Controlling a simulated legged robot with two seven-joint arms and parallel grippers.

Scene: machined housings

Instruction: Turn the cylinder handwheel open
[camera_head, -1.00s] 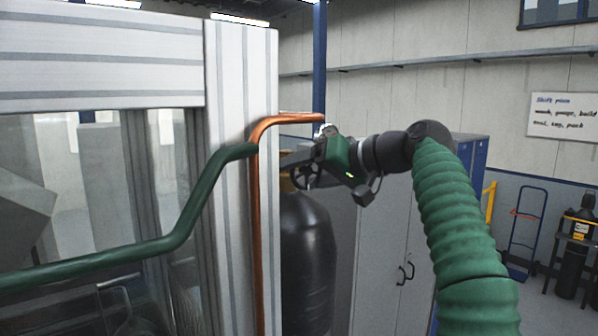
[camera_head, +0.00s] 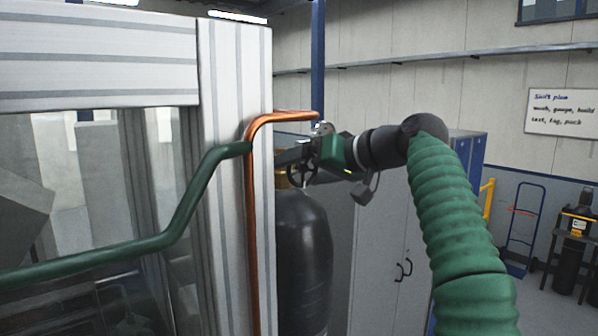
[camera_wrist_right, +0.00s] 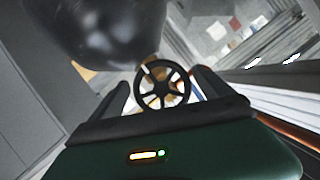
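The black gas cylinder (camera_head: 303,255) stands upright behind the white frame post, with a brass valve on top. Its dark spoked handwheel (camera_head: 301,173) shows below my right gripper's fingers in the head view. In the right wrist view the handwheel (camera_wrist_right: 163,86) sits between the two fingers, with a gap visible on both sides. My right gripper (camera_head: 292,160) is open around the wheel; it also shows in the wrist view (camera_wrist_right: 160,92). Whether a finger touches the rim I cannot tell. My left gripper is not in view.
A copper pipe (camera_head: 252,220) runs up the post (camera_head: 235,100) and bends over close to my gripper. A green pipe (camera_head: 185,210) crosses at left. Grey cabinets (camera_head: 385,250) stand behind the cylinder. A hand truck (camera_head: 522,230) stands far right.

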